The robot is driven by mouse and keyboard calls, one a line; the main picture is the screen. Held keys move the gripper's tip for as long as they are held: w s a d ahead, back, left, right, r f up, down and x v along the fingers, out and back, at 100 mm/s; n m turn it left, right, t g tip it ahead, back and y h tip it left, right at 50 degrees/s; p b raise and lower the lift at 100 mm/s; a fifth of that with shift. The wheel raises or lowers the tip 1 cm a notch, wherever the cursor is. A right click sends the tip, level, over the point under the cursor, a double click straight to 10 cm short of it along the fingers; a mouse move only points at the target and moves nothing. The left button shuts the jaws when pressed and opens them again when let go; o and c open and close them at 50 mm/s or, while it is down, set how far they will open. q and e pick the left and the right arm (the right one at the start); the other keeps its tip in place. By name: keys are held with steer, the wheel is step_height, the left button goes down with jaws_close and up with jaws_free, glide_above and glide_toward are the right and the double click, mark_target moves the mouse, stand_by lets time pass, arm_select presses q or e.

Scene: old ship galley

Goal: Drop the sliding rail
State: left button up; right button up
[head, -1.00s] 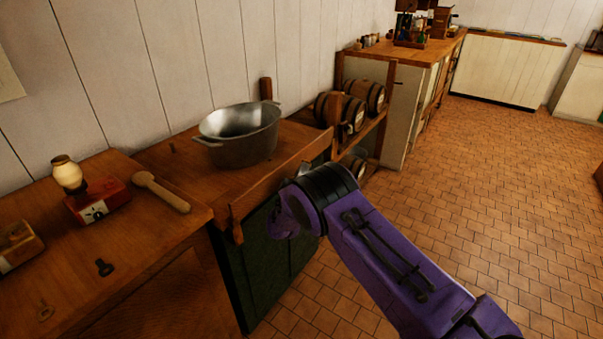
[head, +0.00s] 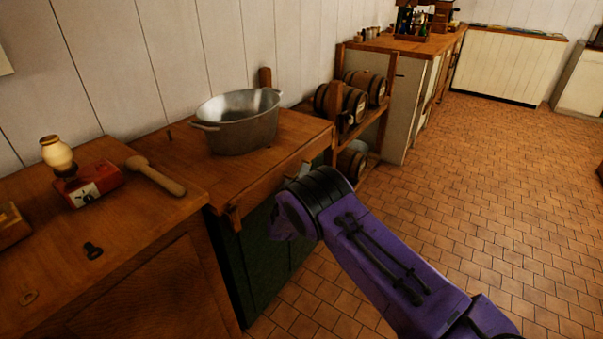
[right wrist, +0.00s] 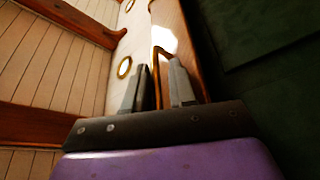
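The sliding rail (head: 263,190) is a wooden bar along the front edge of the wooden stove top, above a dark green front. In the head view its top lies about level with the counter. My right gripper (head: 303,170) is at the rail's right part, largely hidden behind my purple wrist. In the right wrist view my right gripper (right wrist: 158,72) has its two grey fingers apart, with a gap between them. A wooden strip, seemingly the rail (right wrist: 178,35), runs beside and behind the right-hand finger. I see nothing clamped. My left gripper is out of view.
A metal pot (head: 240,125) stands on the stove top. Barrels (head: 340,102) sit on a rack behind. The tiled floor at right is clear.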

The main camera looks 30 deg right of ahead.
stand_by(0.3)
steer(key=v, duration=1)
steer(key=shift+s+a, duration=0.2)
steer(key=s+f+m+g+y+p, duration=0.25)
steer(key=s+f+m+y, duration=0.5)
steer(key=s+f, duration=0.7)
steer(key=s+a+f+g+y+p, duration=0.1)
steer(key=s+g, duration=0.3)
steer(key=s, duration=0.8)
steer(key=s+a+f+m+g+y+p, duration=0.1)
steer(key=s+a+g+y+p, duration=0.2)
steer(key=s, duration=1)
steer(key=shift+s+g, duration=0.25)
steer(key=shift+g, duration=0.1)
